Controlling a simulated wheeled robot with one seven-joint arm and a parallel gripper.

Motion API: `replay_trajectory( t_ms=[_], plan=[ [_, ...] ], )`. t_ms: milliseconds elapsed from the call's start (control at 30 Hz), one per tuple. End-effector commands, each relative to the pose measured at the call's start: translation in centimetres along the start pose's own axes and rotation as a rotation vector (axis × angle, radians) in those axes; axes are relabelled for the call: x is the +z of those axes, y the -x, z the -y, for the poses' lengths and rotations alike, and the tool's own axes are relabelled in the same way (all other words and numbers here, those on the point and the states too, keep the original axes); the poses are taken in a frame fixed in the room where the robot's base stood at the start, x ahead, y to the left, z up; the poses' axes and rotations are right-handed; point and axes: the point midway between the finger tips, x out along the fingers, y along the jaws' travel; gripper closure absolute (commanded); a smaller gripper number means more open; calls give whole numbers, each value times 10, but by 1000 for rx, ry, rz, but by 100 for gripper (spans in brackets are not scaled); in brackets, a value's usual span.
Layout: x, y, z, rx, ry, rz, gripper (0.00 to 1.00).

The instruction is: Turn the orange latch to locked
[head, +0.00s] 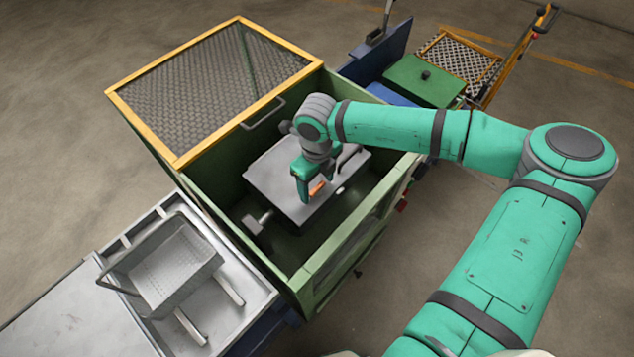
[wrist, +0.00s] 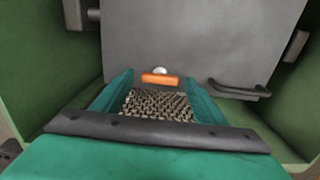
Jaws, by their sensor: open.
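The orange latch (head: 317,188) is a short bar on the grey plate (head: 277,187) inside the green box. In the wrist view the latch (wrist: 160,79) lies crosswise between the tips of my fingers, beside a small pale knob (wrist: 160,70). My gripper (head: 305,188) reaches down into the box, its teal fingers close to the latch. In the wrist view my gripper (wrist: 157,80) is open, with a finger on each side of the latch. I cannot tell whether either finger touches it. A dark handle (wrist: 239,90) sits on the plate to the right.
The green box (head: 312,270) has walls around my gripper. Its yellow-framed mesh lid (head: 213,85) stands open at the upper left. A green-topped unit (head: 424,80) stands behind my arm.

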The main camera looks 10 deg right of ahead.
Motion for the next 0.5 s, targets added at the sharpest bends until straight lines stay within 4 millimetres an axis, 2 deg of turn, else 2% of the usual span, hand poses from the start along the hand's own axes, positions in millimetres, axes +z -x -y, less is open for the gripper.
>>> replay_trajectory(
  t_ms=[167, 500],
  plan=[
    [1, 10, 1, -3, 2, 1, 34],
    [0, 70, 1, -3, 0, 1, 34]
  ],
)
